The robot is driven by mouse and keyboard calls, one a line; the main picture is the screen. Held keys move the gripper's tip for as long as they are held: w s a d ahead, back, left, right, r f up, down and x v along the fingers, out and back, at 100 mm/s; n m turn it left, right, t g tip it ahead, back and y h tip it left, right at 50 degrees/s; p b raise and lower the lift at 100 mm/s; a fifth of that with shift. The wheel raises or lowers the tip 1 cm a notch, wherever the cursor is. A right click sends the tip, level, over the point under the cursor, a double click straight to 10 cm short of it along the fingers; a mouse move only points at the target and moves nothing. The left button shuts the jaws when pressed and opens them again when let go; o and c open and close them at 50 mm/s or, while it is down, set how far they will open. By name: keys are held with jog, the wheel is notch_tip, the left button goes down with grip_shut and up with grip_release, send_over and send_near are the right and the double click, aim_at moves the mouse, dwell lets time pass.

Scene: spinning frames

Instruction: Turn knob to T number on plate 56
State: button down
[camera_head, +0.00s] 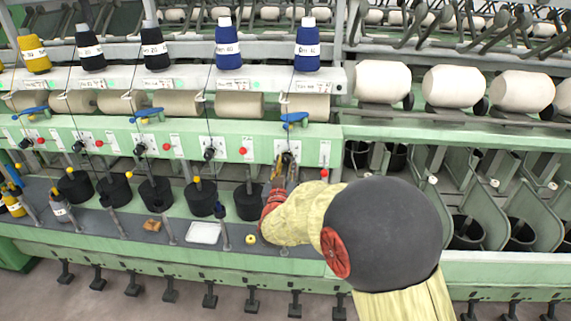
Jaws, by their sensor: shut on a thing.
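My arm reaches in from the lower right to the green machine's front rail. My gripper (286,166) is at a white plate (280,145) on that rail, near its right end. Its fingers are closed around a small black knob (288,156), of which only the upper part shows. The knob's lower part and most of the plate's lower half are hidden behind the fingers. The plate's number and the T mark are too small to read, and I cannot tell the knob's angle.
Similar black knobs, such as one (209,153) to the left, and red buttons (243,151) line the rail. Blue levers (294,117) stick out above. Black cylinders (202,198) stand below. A white tray (203,233) and yellow ring (250,239) lie on the lower shelf.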

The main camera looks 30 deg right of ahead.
jog(key=n+p, duration=0.2)
jog(key=n, duration=0.3)
jog(key=shift+r+p, duration=0.1)
jog(key=shift+p, duration=0.3)
jog(key=shift+n+p, duration=1.1)
jog(key=shift+n, duration=1.4)
jog(key=c, duration=1.5)
grip_release()
jog(key=shift+c, duration=0.2)
jog(key=shift+s, duration=0.1)
jog(key=v, duration=1.2)
